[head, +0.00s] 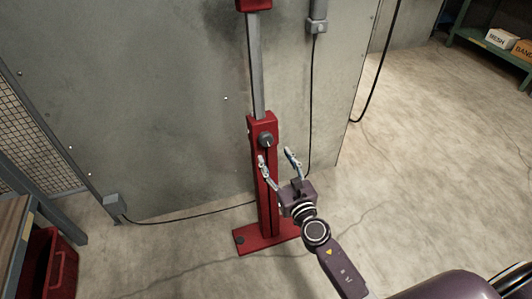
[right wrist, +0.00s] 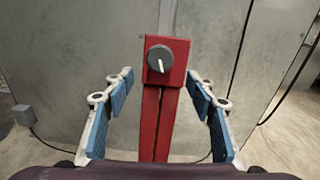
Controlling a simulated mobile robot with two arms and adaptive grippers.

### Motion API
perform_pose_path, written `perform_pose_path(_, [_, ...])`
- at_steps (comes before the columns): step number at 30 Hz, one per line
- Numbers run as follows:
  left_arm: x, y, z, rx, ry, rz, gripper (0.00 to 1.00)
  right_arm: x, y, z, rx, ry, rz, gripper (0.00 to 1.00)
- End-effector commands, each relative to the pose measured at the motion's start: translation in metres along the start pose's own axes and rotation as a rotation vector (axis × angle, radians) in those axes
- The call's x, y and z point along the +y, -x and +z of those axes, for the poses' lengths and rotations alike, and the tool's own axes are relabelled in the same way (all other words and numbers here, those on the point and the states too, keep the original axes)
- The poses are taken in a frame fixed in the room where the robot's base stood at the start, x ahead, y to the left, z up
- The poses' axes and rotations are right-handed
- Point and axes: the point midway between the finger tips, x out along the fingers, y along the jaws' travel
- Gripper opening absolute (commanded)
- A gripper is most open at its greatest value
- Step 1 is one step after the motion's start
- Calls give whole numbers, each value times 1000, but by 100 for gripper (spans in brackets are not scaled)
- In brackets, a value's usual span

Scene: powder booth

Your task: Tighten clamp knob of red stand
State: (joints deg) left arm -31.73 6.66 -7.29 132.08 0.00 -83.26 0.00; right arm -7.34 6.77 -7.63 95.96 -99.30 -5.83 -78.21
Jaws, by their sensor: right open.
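The red stand (head: 265,190) stands upright on its red foot plate, in front of a grey metal wall. Its dark round clamp knob (head: 266,140) sits near the top of the red column, below the grey sliding post (head: 255,70). In the right wrist view the knob (right wrist: 160,59) shows a white pointer line, nearly vertical. My right gripper (head: 277,156) is open and empty. In the right wrist view its blue-padded fingers (right wrist: 160,90) spread to either side of the red column, with the knob centred between them and beyond the tips. My left gripper is not in view.
The grey booth wall (head: 180,100) is close behind the stand. A cable runs along the floor from a small grey box (head: 114,203). A red bin (head: 52,262) and a bench are at the left. Shelves with boxes (head: 502,38) stand far right. Floor at the right is clear.

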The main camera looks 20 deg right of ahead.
Motion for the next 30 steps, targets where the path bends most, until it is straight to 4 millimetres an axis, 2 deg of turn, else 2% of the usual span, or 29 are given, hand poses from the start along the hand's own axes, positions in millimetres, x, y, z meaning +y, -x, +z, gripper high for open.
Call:
perform_pose_path(5, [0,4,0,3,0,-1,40,0,-11,6,-17,36,1,51])
perform_pose_path(12, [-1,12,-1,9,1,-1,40,0,-48,6,-16,31,0,51])
perform_pose_path(18, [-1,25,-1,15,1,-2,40,0,-72,6,-14,31,1,51])
perform_pose_path(22, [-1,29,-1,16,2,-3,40,1,-78,6,-14,30,1,51])
perform_pose_path(30, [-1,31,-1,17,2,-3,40,1,-79,6,-13,30,2,51])
